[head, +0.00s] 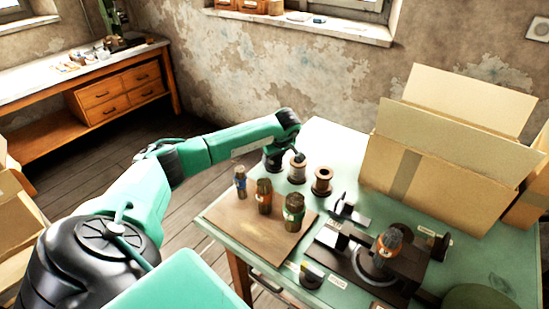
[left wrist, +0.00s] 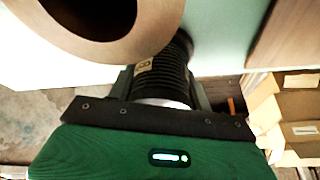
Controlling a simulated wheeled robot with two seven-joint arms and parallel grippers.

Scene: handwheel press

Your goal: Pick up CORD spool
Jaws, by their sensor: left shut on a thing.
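A dark ribbed spool (left wrist: 172,68) with a small pale label sits between the fingers of my left gripper (left wrist: 160,88) in the left wrist view. The label's lettering is too small to read surely. In the head view the dark spool (head: 273,161) shows at the table's far left edge, below the end of my left arm, which hides much of the left gripper. My left gripper is shut on this spool. I cannot tell whether the spool touches the table. My right gripper is not in view.
Two other spools, one grey (head: 297,170) and one copper-brown (head: 322,183), stand close by on the green table (head: 322,138). A brown board (head: 240,222) holds several wrapped bundles. A black press (head: 365,262) and cardboard boxes (head: 440,165) fill the right side.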

